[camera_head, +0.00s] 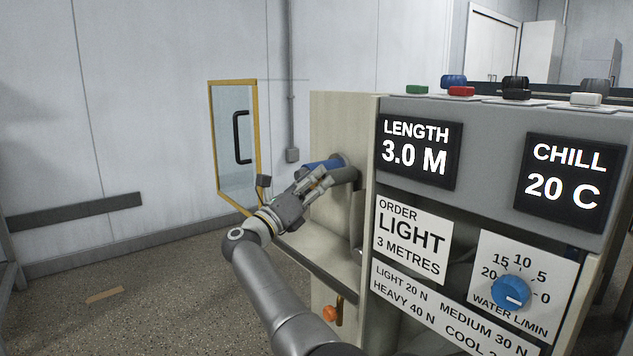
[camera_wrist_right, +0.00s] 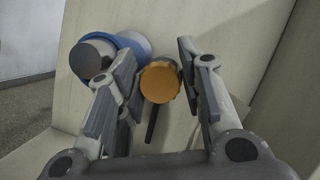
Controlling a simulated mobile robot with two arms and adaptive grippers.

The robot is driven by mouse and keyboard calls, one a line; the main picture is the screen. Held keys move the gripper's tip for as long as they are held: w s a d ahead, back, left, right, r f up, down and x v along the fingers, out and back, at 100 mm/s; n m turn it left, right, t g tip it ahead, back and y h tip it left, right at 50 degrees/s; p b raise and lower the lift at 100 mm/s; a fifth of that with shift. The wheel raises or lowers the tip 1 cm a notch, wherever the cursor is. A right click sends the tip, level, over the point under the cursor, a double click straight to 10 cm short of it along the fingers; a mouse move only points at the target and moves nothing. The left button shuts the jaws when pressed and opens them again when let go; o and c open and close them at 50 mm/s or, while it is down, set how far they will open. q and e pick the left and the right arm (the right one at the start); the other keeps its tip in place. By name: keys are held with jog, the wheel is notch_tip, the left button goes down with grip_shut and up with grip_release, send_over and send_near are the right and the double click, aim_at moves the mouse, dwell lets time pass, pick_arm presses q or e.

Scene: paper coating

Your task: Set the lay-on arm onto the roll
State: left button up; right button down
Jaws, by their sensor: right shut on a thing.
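My right gripper (camera_head: 318,176) reaches in at the left side of the machine, beside a blue-banded roll (camera_head: 322,164). In the right wrist view the fingers (camera_wrist_right: 160,85) are closed around a round orange knob (camera_wrist_right: 160,83). A dark bar (camera_wrist_right: 151,124) hangs below the knob; it looks like the lay-on arm, though the join is not clear. The blue-banded roll with a grey end (camera_wrist_right: 92,57) sits just left of the knob, partly behind the left finger. I cannot tell whether the bar touches the roll. My left gripper is out of view.
A yellow-framed clear door (camera_head: 233,145) with a black handle stands open behind my gripper. The control panel carries LENGTH (camera_head: 418,150) and CHILL (camera_head: 570,180) displays and a blue dial (camera_head: 510,292). An orange handle (camera_head: 331,313) sits low on the machine. Floor at left is mostly clear.

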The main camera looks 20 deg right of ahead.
jog(key=c, duration=1.1)
grip_release()
jog(key=shift+s, duration=0.1)
